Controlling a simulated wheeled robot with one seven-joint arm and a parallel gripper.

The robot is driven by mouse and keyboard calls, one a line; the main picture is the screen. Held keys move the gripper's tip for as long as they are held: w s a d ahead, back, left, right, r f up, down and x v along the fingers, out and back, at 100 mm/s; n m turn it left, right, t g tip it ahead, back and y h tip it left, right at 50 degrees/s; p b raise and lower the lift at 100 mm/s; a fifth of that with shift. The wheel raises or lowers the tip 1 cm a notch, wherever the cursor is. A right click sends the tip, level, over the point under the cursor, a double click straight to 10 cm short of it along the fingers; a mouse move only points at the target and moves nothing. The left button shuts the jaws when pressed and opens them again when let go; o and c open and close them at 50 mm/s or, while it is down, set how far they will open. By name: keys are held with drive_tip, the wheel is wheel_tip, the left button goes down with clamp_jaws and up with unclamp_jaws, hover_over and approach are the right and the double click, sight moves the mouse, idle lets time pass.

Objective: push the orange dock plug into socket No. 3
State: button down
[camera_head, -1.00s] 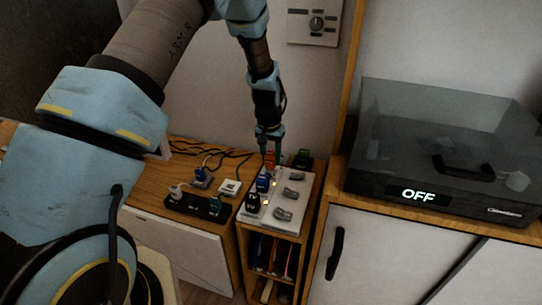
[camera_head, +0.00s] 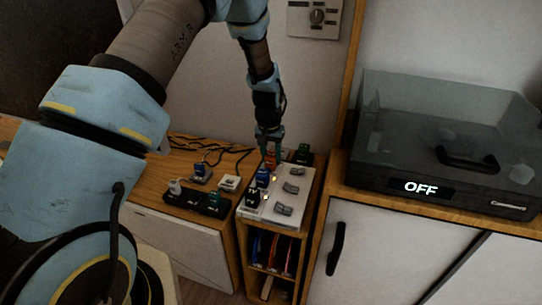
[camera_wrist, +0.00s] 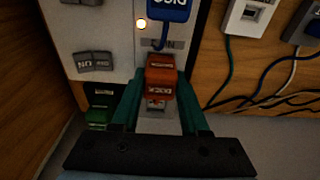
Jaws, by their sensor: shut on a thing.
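The orange dock plug (camera_wrist: 160,72) is between the teal fingers of my gripper (camera_wrist: 160,82) in the wrist view, and the gripper is shut on it. In the head view my gripper (camera_head: 270,146) points down over the far end of the white socket panel (camera_head: 291,199), with a little of the orange plug (camera_head: 270,159) showing below it. The plug is at the panel, in line with the blue plug (camera_head: 263,177). Socket No. 3 itself is not readable. Whether the plug is seated or just above the surface cannot be told.
The blue plug (camera_wrist: 170,8) stands close by with a lit lamp beside it. Grey switches (camera_wrist: 93,61) line the panel's other side. A green plug (camera_wrist: 97,117) lies beyond the panel's end. A black power strip (camera_head: 197,201) and cables are on the left. A dark lidded machine (camera_head: 445,150) stands right.

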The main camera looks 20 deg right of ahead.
sight(270, 156)
drive_tip(key=shift+f, duration=0.4)
drive_tip(key=shift+c, duration=1.7)
unclamp_jaws()
drive_tip(key=shift+r, duration=0.1)
drive_tip(key=r, duration=0.7)
drive_tip(key=s+a+r+b, duration=0.1)
drive_tip(key=r, duration=0.2)
drive_tip(key=shift+r, duration=0.35)
